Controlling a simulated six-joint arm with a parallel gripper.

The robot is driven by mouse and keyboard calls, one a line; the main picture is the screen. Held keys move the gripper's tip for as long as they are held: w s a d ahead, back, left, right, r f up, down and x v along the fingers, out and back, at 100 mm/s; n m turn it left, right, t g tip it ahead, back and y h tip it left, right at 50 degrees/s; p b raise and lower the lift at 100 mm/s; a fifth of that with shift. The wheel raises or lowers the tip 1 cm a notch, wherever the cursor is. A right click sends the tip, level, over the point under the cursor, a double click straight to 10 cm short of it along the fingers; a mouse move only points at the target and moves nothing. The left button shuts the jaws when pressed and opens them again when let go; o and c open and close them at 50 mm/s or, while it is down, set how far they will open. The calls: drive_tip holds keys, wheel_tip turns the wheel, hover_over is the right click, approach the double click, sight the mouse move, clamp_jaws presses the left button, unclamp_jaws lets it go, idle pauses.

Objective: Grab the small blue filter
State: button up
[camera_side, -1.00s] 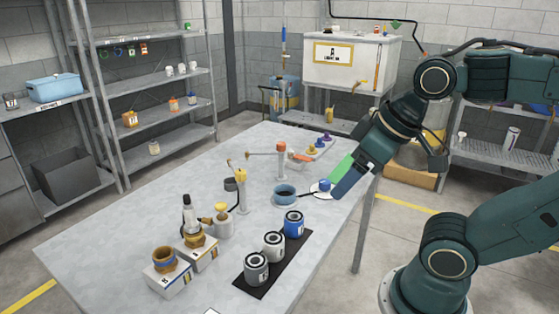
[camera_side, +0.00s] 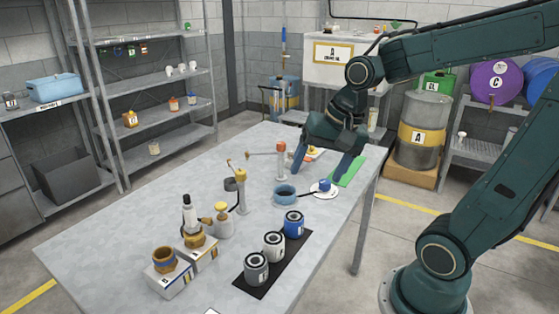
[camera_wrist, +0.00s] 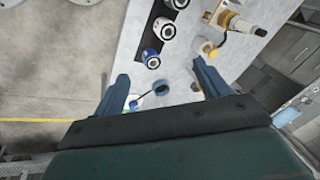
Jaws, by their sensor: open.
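A blue filter can (camera_side: 293,224) with a dark top stands upright at the far end of a black mat (camera_side: 306,240). A white can (camera_side: 273,245) and a dark grey can (camera_side: 256,269) stand in line with it. My gripper (camera_side: 322,168) is open and empty at the far right part of the table, beyond the blue can and apart from it. In the wrist view the blue can (camera_wrist: 151,58) shows beyond and between my spread fingers (camera_wrist: 161,76).

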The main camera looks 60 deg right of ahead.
drive_tip(key=w+d+f+m+g+y, duration=0.1)
drive_tip(key=w+d+f+m, duration=0.4)
drive_tip(key=m, duration=0.3)
drive_tip(key=m+y, duration=0.2)
drive_tip(key=m, duration=0.6)
approach(295, 216)
drive_tip(key=shift+x, duration=2.8)
drive_tip(key=shift+s+f, duration=0.1)
drive_tip(key=shift+f, duration=0.1)
drive_tip(key=shift+x, duration=2.45)
drive_tip(key=shift+r, duration=0.1)
drive_tip(key=c, duration=1.2)
drive_tip(key=shift+o, duration=0.2)
wheel_tip(295, 216, up, 20)
